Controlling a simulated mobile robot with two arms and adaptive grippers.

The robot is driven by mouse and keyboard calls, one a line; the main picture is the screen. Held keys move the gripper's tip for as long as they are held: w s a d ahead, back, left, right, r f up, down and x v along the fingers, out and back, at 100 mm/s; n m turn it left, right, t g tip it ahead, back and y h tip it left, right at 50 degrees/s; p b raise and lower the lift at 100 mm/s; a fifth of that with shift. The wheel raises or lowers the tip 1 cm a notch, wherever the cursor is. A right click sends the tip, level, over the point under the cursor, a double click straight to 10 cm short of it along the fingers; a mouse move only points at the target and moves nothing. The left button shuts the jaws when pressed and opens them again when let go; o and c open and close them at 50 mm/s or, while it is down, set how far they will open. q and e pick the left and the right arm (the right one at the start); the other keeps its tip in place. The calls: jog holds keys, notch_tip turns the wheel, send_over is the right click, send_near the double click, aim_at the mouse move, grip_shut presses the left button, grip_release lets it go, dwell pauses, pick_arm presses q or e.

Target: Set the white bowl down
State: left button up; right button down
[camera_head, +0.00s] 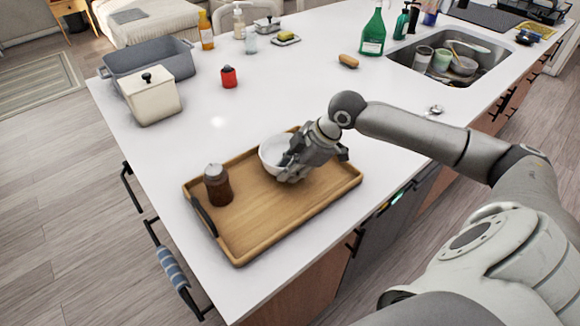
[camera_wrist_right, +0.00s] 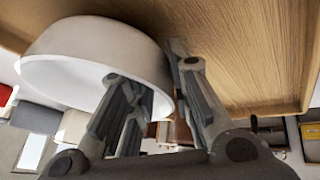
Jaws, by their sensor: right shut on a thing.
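The white bowl (camera_head: 270,152) is at the far side of the wooden tray (camera_head: 268,225), upright as far as it shows. My right gripper (camera_head: 289,164) is shut on the bowl's near right side and hides part of it. In the right wrist view the bowl (camera_wrist_right: 95,48) fills the upper left, with one finger inside the rim and one outside it. The tray (camera_wrist_right: 245,50) is close to the bowl there; I cannot tell whether they touch. My left gripper is not in view.
A brown jar (camera_head: 217,187) stands on the tray's left end, left of the bowl. The tray's near half is bare. The sink (camera_head: 450,62) is at the right.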

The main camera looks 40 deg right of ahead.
jog(key=shift+f, duration=0.15)
jog(key=c, duration=1.3)
grip_release()
jog(key=shift+c, duration=0.2)
jog(key=b+v, duration=0.1)
jog(key=v, duration=1.1)
jog(key=shift+b, duration=0.4)
